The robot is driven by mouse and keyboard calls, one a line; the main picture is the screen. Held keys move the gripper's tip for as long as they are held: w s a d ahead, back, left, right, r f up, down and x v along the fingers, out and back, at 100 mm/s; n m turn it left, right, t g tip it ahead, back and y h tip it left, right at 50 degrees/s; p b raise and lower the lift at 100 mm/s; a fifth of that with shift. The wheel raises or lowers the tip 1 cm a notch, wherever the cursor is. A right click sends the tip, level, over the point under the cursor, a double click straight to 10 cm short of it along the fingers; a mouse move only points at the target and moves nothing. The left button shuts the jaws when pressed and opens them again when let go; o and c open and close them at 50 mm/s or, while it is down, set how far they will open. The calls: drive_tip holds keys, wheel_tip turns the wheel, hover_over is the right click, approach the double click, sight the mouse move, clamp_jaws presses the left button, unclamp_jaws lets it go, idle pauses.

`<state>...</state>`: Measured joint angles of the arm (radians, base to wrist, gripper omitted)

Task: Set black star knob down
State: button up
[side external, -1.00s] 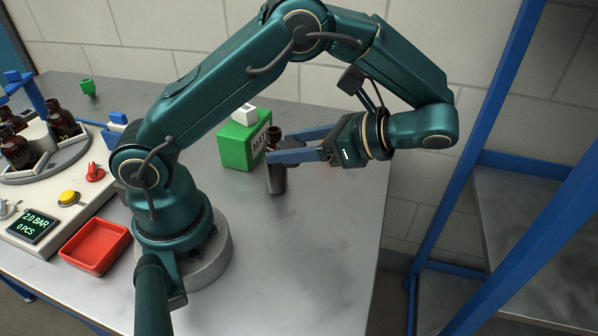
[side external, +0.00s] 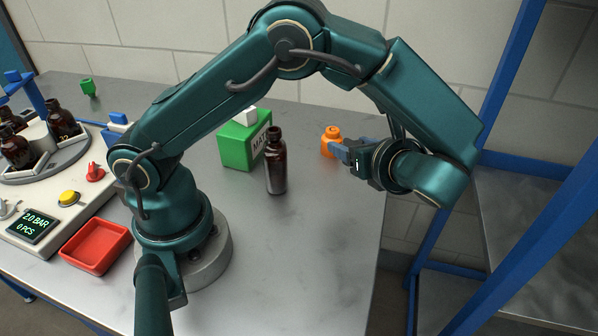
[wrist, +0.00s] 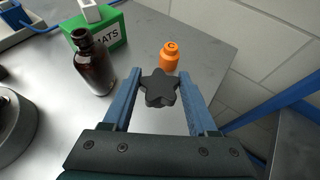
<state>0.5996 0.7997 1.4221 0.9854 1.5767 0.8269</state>
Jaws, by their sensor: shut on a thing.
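The black star knob (wrist: 160,88) sits between the two blue fingers of my gripper (wrist: 161,74) in the wrist view. My gripper is shut on it. In the side external view my gripper (side external: 342,152) is near the table's right side, to the right of the amber bottle and beside the orange container. The knob itself cannot be made out in that view. How far the knob is above the table is hard to tell.
An amber bottle (side external: 276,168) stands upright and open-topped in front of a green box (side external: 240,145). A small orange container (side external: 331,139) stands just beyond my gripper, near the table's edge. The front right of the table (side external: 310,240) is clear. Blue shelving stands off the right edge.

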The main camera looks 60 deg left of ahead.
sight(345, 200)
wheel_tip(345, 200, down, 9)
drive_tip(key=shift+f, duration=0.15)
idle(0.4)
drive_tip(key=o, duration=1.3)
drive_tip(key=shift+f, duration=0.1)
drive_tip(key=shift+o, duration=0.2)
